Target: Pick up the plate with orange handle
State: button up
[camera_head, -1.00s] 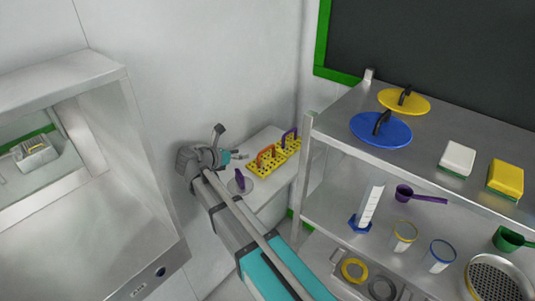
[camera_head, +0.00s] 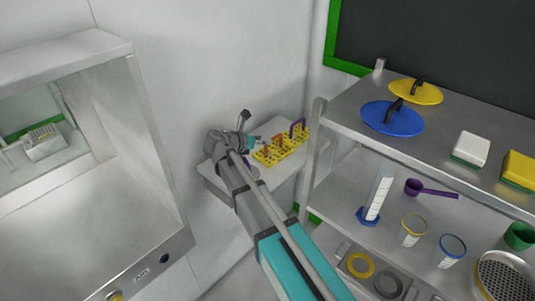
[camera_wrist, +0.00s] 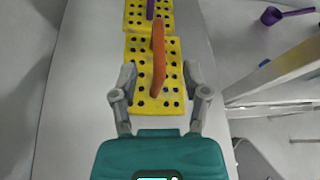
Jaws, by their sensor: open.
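The plate with the orange handle (camera_wrist: 158,58) is a yellow perforated plate (camera_wrist: 144,103) with an upright orange bar handle across its middle. In the head view the orange handle (camera_head: 277,141) shows just beyond my wrist, on a small white table (camera_head: 216,179) by the wall. My gripper (camera_wrist: 159,81) is open in the wrist view, with its two grey fingers on either side of the orange handle and apart from it. The fingers appear above the plate; the exact height is hard to tell. In the head view my gripper is partly hidden behind my wrist.
A second yellow plate with a purple handle (camera_head: 298,127) stands right behind the orange-handled one. A metal shelf (camera_head: 345,121) to the right holds lids, scoops and cylinders. A steel cabinet (camera_head: 120,170) stands at left.

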aim_at(275, 138)
jog(key=shift+w+d+f, duration=0.25)
jog(key=shift+w+d, duration=0.2)
jog(key=shift+b+x, duration=1.1)
jog(key=shift+x, duration=1.55)
jog(key=shift+a, duration=0.1)
grip_shut()
